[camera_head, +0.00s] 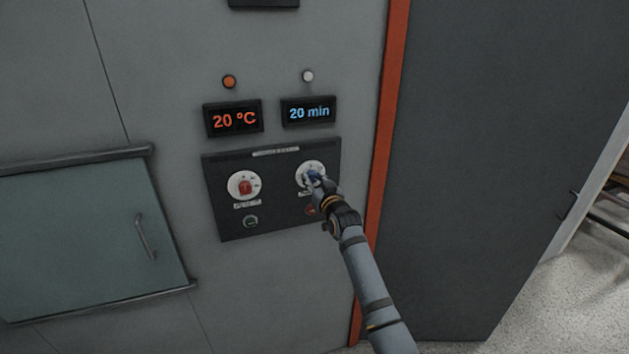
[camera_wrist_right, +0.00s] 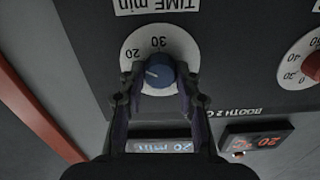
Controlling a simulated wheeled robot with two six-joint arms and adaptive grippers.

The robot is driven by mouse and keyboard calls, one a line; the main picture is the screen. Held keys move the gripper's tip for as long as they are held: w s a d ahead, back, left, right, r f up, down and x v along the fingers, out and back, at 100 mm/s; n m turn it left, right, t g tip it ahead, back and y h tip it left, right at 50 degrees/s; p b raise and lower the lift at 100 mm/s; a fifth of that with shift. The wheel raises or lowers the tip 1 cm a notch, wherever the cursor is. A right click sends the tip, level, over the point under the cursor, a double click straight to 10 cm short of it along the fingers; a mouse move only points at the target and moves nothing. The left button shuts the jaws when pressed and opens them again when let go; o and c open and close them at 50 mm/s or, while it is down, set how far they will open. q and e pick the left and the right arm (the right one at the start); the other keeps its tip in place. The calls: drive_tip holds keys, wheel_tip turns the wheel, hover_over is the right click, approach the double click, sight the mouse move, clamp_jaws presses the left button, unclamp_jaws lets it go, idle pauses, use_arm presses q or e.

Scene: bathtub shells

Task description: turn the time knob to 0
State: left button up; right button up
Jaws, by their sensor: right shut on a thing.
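The time knob (camera_wrist_right: 158,72) is blue on a white dial (camera_wrist_right: 182,44) marked 20 and 30, under the label "TIME min" in the right wrist view, where the picture is upside down. My right gripper (camera_wrist_right: 158,84) is shut on the knob, with a finger on each side of it. In the head view the gripper (camera_head: 316,182) covers much of the knob and part of the white dial (camera_head: 306,168). The time display (camera_head: 309,111) reads "20 min" in blue. My left gripper is not in view.
The red temperature knob (camera_head: 246,187) sits on its own dial left of the time knob. The temperature display (camera_head: 234,118) reads "20 °C". A green button (camera_head: 251,221) and a partly hidden red button (camera_head: 310,210) lie below the knobs. An orange edge strip (camera_head: 390,100) runs down the right.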

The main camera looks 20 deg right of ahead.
drive_tip(key=shift+c, duration=1.2)
drive_tip(key=shift+n, duration=0.3)
drive_tip(key=n+b, duration=0.1)
drive_tip(key=n, duration=0.2)
drive_tip(key=shift+n+b, duration=0.3)
drive_tip(key=shift+b, duration=0.1)
drive_tip(key=n+b, duration=0.1)
drive_tip(key=n, duration=0.2)
drive_tip(key=shift+f+n, duration=0.1)
drive_tip(key=shift+n, duration=0.2)
drive_tip(key=n+b, duration=0.1)
drive_tip(key=n, duration=0.2)
drive_tip(key=shift+a+n, duration=0.1)
drive_tip(key=shift+n, duration=0.3)
drive_tip(key=n+b, duration=0.1)
drive_tip(key=n, duration=0.5)
drive_tip(key=shift+b, duration=0.3)
drive_tip(key=n+b, duration=0.1)
drive_tip(key=n, duration=0.5)
drive_tip(key=shift+f, duration=0.1)
drive_tip(key=shift+n, duration=0.3)
